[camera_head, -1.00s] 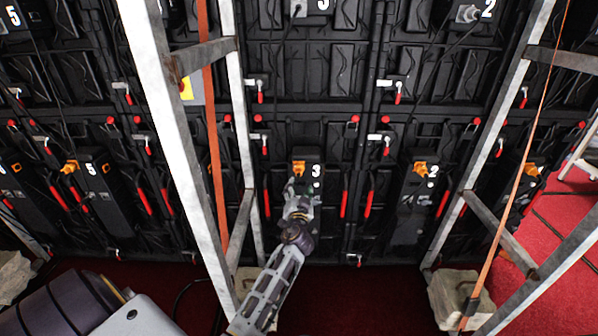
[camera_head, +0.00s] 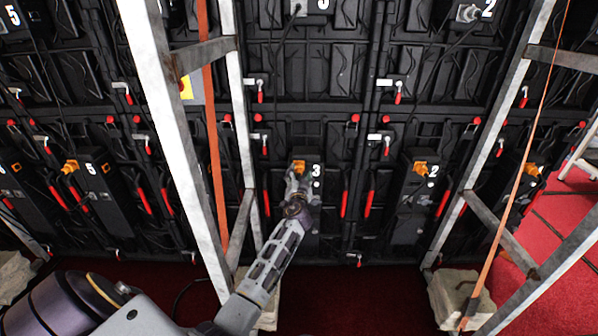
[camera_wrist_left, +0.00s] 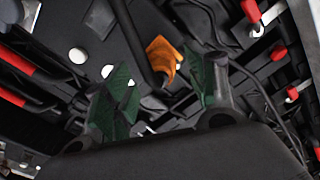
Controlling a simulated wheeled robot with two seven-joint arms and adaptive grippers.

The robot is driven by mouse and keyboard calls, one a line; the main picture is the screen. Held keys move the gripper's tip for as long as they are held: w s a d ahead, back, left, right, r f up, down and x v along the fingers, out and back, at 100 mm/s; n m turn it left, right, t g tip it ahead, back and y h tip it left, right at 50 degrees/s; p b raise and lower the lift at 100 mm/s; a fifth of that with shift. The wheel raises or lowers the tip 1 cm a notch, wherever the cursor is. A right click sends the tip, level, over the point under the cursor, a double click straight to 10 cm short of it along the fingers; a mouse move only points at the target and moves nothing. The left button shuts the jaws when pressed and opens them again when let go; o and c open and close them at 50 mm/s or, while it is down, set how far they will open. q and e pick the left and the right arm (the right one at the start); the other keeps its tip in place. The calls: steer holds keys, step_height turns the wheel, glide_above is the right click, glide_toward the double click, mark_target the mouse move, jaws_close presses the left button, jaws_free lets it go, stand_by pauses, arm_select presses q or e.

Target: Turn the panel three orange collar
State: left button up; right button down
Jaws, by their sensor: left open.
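The orange collar (camera_head: 299,166) sits on the black panel three box (camera_head: 317,195), beside the white number 3. My left gripper (camera_head: 298,181) reaches up from below and covers part of it. In the left wrist view the orange collar (camera_wrist_left: 163,60) lies ahead, between and beyond the two green-padded fingertips. A dark bar or cable runs to the collar there. My left gripper (camera_wrist_left: 160,90) is open, with nothing between its pads. Whether a fingertip touches the collar cannot be told. My right gripper is not in view.
A metal truss upright (camera_head: 185,170) and an orange strap (camera_head: 213,130) stand left of my arm. Another truss upright (camera_head: 490,130) stands to the right, with a weight block (camera_head: 462,300) at its base. Panel two has its own orange collar (camera_head: 426,168). Red levers (camera_head: 344,204) flank panel three.

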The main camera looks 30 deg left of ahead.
mark_target(299, 170)
arm_select(q)
steer(key=shift+x, duration=1.9)
steer(key=shift+s, duration=0.1)
steer(key=shift+c, duration=0.4)
steer(key=c, duration=1)
